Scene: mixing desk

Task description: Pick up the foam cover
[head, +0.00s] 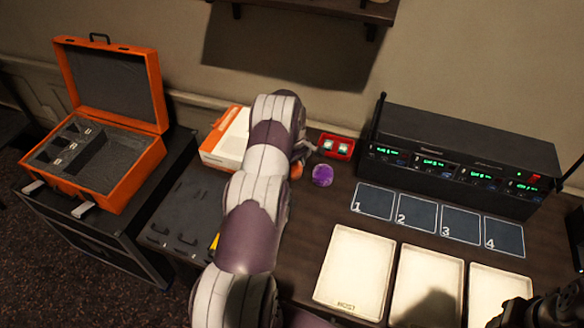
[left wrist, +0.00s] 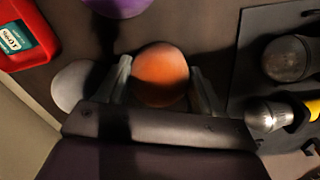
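An orange round foam cover (left wrist: 160,72) lies on the desk between the two fingers of my left gripper (left wrist: 160,80) in the left wrist view. The fingers are open on either side of it, with narrow gaps. In the head view only a bit of the orange cover (head: 297,171) shows beside my left gripper (head: 302,152), which my arm partly hides. A purple foam cover (head: 322,175) lies just to the right. A pale grey round cover (left wrist: 75,86) lies beyond one finger in the left wrist view. A dark part at the lower right looks like my right gripper (head: 540,308); its fingers are unclear.
A red tray (head: 349,141) stands behind the purple cover. An orange-and-white box (head: 212,157) is left of my arm. A dark mat (head: 185,205) bears microphones (left wrist: 270,115). Black receivers (head: 470,150), numbered squares (head: 417,212) and pale trays (head: 355,270) fill the right.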

